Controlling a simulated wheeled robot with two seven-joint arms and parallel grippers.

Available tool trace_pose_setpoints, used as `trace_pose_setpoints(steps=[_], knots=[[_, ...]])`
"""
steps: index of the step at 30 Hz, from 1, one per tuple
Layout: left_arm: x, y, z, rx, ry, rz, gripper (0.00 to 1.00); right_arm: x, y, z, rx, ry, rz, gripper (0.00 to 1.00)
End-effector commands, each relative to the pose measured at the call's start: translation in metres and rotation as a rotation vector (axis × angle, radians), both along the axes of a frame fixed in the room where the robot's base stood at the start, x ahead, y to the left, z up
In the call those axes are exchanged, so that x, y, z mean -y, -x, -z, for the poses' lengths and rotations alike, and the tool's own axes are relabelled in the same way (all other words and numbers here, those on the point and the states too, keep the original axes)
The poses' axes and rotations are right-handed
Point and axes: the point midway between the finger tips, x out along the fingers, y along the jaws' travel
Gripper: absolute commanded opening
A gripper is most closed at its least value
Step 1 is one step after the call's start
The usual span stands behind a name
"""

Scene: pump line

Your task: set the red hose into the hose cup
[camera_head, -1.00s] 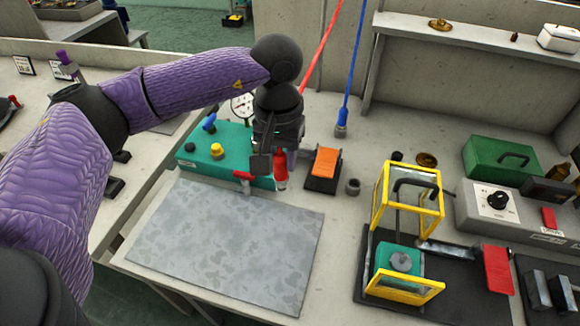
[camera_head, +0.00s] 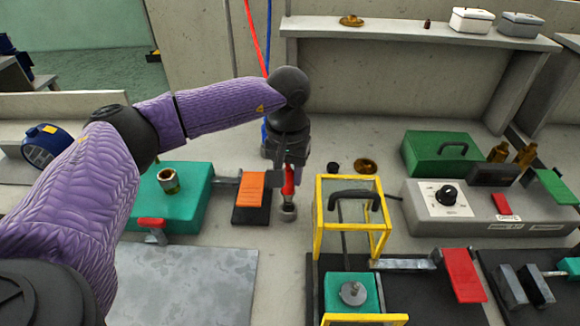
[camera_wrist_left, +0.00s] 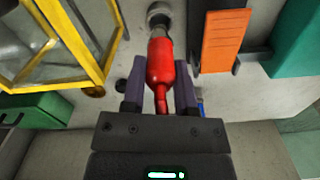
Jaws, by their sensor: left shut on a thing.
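My left gripper (camera_head: 290,166) is shut on the red hose (camera_head: 289,182), just below its wrist. In the left wrist view the jaws (camera_wrist_left: 160,90) flank the hose's red end (camera_wrist_left: 160,62). The hose end points down at the small grey hose cup (camera_head: 288,213) on the bench. Its grey tip is at the cup's mouth (camera_wrist_left: 159,12); I cannot tell how far inside it sits. The hose line rises behind my arm toward the top of the head view. My right gripper is not in view.
An orange pedal block (camera_head: 250,190) stands close left of the cup, beside a teal box (camera_head: 178,205). A yellow-framed guard (camera_head: 320,225) stands close right. A blue hose (camera_head: 268,45) hangs behind my arm. A grey mat (camera_head: 190,285) lies in front.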

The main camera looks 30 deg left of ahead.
Motion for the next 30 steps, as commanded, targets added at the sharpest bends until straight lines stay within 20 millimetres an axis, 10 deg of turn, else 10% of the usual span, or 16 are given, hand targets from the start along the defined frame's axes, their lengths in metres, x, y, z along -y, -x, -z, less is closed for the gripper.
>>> trace_pose_setpoints(steps=[30], knots=[[0.001, 0.000, 0.010, -0.001, 0.000, 0.000, 0.00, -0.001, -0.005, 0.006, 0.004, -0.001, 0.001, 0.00]])
